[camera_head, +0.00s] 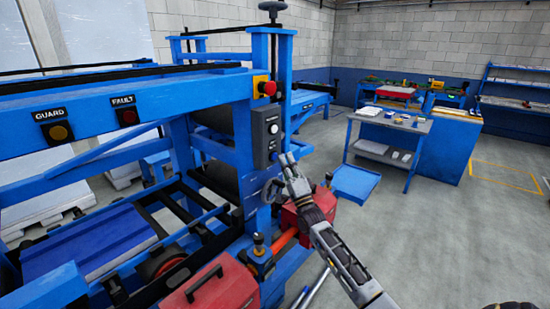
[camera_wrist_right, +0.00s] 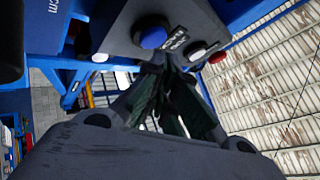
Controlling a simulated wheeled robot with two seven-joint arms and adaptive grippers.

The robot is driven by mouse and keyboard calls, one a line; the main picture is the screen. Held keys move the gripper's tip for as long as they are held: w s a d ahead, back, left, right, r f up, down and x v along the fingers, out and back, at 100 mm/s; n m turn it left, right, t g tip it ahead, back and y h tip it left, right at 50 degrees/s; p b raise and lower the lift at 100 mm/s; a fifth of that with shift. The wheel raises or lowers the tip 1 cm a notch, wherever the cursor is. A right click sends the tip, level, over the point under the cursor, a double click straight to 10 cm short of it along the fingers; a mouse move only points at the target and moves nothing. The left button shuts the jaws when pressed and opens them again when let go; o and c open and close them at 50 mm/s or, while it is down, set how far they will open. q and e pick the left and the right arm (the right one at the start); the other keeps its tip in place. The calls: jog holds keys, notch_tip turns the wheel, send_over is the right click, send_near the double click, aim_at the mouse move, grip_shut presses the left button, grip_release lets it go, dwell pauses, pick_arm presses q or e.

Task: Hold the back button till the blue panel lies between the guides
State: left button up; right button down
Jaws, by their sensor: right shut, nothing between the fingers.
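The blue panel (camera_head: 88,240) lies flat on the machine's bed at the lower left, beside dark rails (camera_head: 185,212) that may be the guides. A grey control box (camera_head: 262,136) on the blue post carries a pale button (camera_head: 272,128) above and a blue button (camera_head: 273,155) below. The wrist view also shows the blue button (camera_wrist_right: 152,36) and the pale button (camera_wrist_right: 196,50); their labels are unreadable. My right gripper (camera_head: 286,160) is shut and empty, its tips (camera_wrist_right: 170,64) close to the box near both buttons. I cannot tell whether they touch. My left gripper is out of view.
A red stop knob (camera_head: 268,88) sits above the control box. GUARD (camera_head: 59,131) and FAULT (camera_head: 128,117) lamps are on the blue beam. A blue side table (camera_head: 385,140) stands at right; the floor there is mostly clear.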

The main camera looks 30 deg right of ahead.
jog(key=shift+s, duration=0.1)
jog(key=s, duration=0.1)
jog(key=s+d+p, duration=0.1)
jog(key=s, duration=0.1)
jog(key=s+d, duration=0.1)
jog(key=shift+s+p, duration=0.25)
jog(key=shift+p, duration=0.05)
dwell(0.4)
dwell(0.9)
